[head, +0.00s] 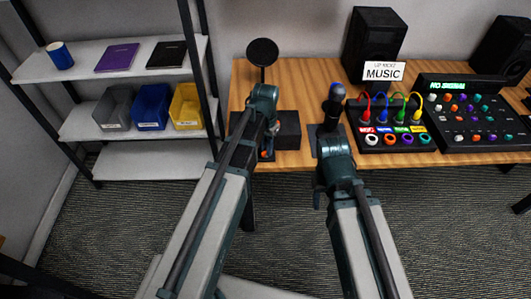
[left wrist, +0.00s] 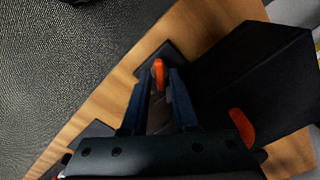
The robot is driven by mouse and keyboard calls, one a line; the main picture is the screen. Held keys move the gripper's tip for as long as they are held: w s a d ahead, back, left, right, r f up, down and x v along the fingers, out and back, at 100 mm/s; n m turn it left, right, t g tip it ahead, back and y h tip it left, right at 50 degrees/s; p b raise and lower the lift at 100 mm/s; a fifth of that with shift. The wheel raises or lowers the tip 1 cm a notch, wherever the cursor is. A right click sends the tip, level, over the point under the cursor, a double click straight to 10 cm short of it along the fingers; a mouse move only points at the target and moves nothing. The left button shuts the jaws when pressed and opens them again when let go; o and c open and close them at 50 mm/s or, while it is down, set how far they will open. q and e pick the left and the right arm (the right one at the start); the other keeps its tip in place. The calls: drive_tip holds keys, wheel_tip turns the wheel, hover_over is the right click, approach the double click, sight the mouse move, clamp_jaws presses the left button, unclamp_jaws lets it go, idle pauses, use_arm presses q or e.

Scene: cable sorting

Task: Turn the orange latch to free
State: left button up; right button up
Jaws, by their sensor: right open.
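The orange latch (left wrist: 158,73) stands upright on a small dark base at the table edge in the left wrist view. My left gripper (left wrist: 161,76) is open, with its fingertips on either side of the latch and a gap visible between them. In the head view a bit of orange (head: 264,154) shows just below my left gripper (head: 269,148). A second orange piece (left wrist: 242,128) shows against a black box (left wrist: 255,80) at right in the wrist view. My right gripper (head: 319,199) hangs in front of the table edge, holding nothing that I can see.
The wooden table (head: 300,80) carries a black round-headed stand (head: 262,52), a blue-topped black object (head: 332,105), a panel with coloured cables (head: 390,135), a MUSIC sign (head: 384,71), a knobbed mixer (head: 475,122) and speakers (head: 373,42). A shelf with bins (head: 150,107) stands left.

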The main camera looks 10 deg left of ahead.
use_arm(q)
clamp_jaws()
idle(0.5)
drive_tip(key=m, duration=0.4)
drive_tip(key=shift+m, duration=0.4)
drive_tip(key=m, duration=0.5)
drive_tip(key=shift+m, duration=0.3)
